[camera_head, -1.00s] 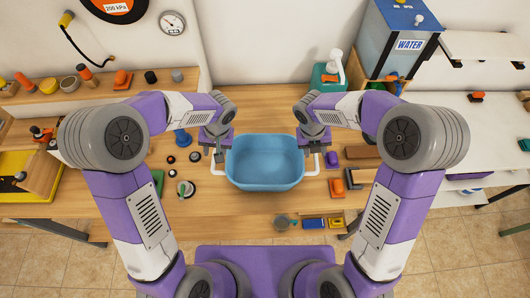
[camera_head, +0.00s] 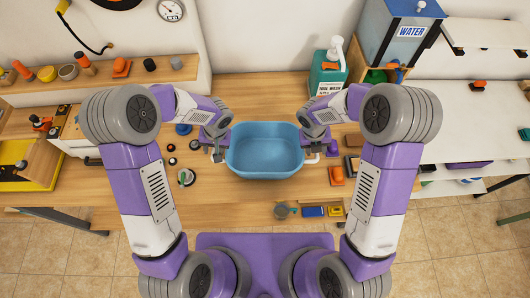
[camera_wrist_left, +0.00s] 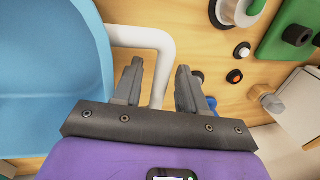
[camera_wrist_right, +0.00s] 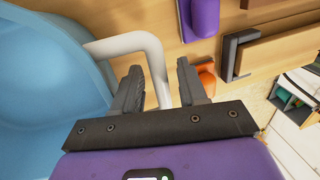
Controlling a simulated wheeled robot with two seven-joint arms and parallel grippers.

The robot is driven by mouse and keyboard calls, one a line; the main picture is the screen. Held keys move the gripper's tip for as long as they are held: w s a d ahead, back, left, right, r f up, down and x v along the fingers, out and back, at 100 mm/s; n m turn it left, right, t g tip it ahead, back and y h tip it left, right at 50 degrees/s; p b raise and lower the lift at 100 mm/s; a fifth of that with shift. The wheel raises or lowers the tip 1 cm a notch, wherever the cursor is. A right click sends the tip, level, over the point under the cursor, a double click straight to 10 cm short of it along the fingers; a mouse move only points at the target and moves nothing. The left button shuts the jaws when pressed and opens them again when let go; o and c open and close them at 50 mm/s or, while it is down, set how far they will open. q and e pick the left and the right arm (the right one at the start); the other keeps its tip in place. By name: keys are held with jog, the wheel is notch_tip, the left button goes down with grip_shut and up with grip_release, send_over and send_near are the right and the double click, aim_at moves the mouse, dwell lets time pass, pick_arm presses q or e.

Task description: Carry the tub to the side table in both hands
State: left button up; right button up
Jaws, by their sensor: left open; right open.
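The blue tub (camera_head: 265,152) sits upright on the wooden bench (camera_head: 262,95), in the middle of the head view. White bar handles stick out from its sides. My left gripper (camera_head: 216,150) is at the left handle, which shows in the left wrist view (camera_wrist_left: 150,38) running between the open fingers (camera_wrist_left: 158,88). My right gripper (camera_head: 320,143) is at the right handle, which in the right wrist view (camera_wrist_right: 135,42) also passes between the open fingers (camera_wrist_right: 162,88). Neither gripper is closed on its handle. A white-topped table (camera_head: 450,125) stands at the right.
A green jug (camera_head: 328,72) and a water tank (camera_head: 398,35) stand behind at right. An orange block (camera_head: 336,175) lies right of the tub.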

jog(key=shift+f, duration=0.1)
pick_arm(q)
grip_shut()
pick_arm(e)
grip_shut()
